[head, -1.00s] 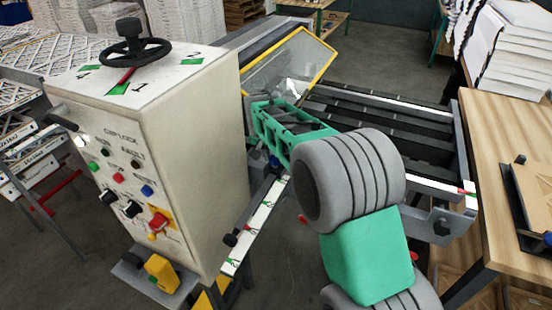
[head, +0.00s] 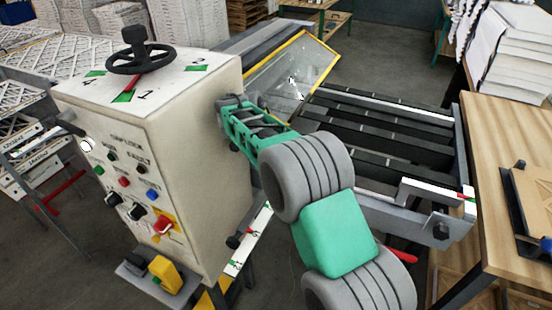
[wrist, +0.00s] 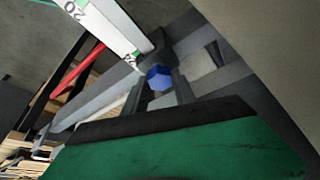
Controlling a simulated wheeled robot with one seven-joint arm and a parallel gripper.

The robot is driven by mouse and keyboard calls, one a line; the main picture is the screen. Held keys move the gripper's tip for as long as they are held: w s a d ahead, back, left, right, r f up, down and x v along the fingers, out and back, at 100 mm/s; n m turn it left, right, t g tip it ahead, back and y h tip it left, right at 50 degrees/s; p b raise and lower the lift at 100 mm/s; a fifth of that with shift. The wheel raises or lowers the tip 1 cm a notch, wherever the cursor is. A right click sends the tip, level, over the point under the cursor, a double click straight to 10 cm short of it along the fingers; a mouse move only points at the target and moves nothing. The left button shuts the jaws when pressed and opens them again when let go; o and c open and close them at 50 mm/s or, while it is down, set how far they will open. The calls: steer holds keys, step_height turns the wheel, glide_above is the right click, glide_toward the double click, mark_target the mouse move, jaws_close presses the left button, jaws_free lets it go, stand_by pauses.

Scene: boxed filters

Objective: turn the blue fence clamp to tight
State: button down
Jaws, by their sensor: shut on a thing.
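The blue fence clamp (wrist: 158,77) shows in the wrist view as a small blue knob beside the white scale strip (wrist: 112,25) marked 20. My gripper (wrist: 160,88) has its two dark fingers on either side of the knob and is shut on it. I cannot read the clamp's turn angle. In the head view, my green and grey arm hides the clamp, and my fingertips do not show clearly there.
The cream control cabinet (head: 215,170) with a black handwheel (head: 138,60) stands close left of my arm. A yellow-framed guard (head: 300,68) is behind. A wooden table (head: 510,110) is at right. The scale strip shows below my arm (head: 248,240).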

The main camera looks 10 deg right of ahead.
stand_by(0.3)
steer(key=c, duration=1.3)
jaws_free()
steer(key=shift+r, duration=0.1)
steer(key=shift+r, duration=0.3)
steer(key=r, duration=0.3)
steer(key=shift+s, duration=0.3)
steer(key=s+r+b, duration=0.1)
steer(key=s+r, duration=0.2)
steer(key=s, duration=0.1)
steer(key=s+r, duration=0.3)
steer(key=s, duration=0.2)
steer(key=s+r+b, duration=0.1)
steer(key=s+r, duration=0.2)
steer(key=s, duration=0.1)
steer(key=shift+s+d+r+b, duration=0.15)
steer(key=shift+s+d+b, duration=0.05)
steer(key=shift+s+b, duration=0.1)
steer(key=shift+o, duration=0.6)
